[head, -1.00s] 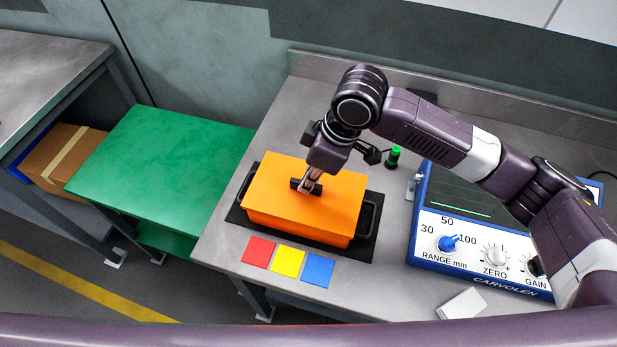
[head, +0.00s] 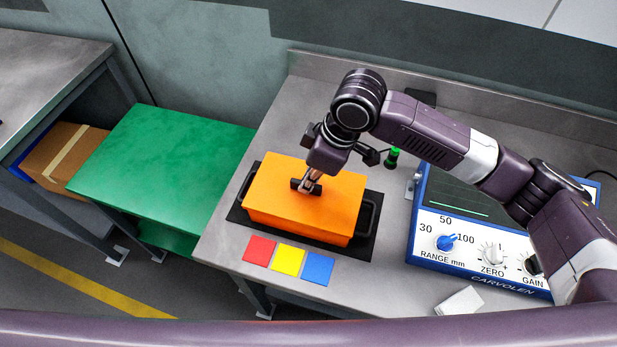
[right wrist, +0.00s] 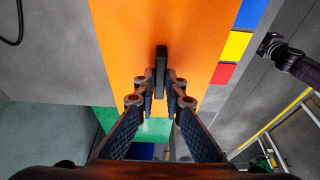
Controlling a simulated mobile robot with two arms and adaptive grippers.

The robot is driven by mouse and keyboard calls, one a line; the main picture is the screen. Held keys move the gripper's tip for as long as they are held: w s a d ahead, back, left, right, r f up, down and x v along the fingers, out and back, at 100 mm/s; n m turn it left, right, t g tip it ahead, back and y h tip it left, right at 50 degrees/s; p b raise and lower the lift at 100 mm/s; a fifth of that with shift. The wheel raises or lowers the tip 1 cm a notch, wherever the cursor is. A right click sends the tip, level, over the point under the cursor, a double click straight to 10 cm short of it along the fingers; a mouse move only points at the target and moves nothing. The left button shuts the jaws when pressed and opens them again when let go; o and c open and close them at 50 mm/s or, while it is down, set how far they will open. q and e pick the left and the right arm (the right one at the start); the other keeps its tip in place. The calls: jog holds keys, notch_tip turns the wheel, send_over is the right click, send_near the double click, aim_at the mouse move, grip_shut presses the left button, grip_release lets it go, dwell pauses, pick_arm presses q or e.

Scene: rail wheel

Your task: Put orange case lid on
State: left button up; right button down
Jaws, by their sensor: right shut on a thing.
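The orange lid (head: 335,190) lies on the case, covering its top, with its edges lined up with the orange sides as far as I can see. Black side handles (head: 368,212) show at the case's ends, and the case stands on a black mat (head: 240,216). My right gripper (head: 307,186) is above the middle of the lid, shut on its black handle. In the right wrist view the dark handle (right wrist: 161,62) sits between the fingertips (right wrist: 161,95) against the orange surface. The inside of the case is hidden.
Red (head: 259,250), yellow (head: 288,261) and blue (head: 318,269) squares lie in front of the case. A blue-framed instrument (head: 480,235) stands to the right, a small green-topped item (head: 392,156) behind. A lower green table (head: 160,165) is at left.

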jog(key=shift+f+b, duration=0.3)
jog(key=shift+f, duration=0.55)
jog(key=c, duration=1.9)
grip_release()
jog(key=shift+c, duration=0.2)
jog(key=shift+r, duration=0.15)
jog(key=v, duration=1.2)
jog(key=shift+s, duration=0.15)
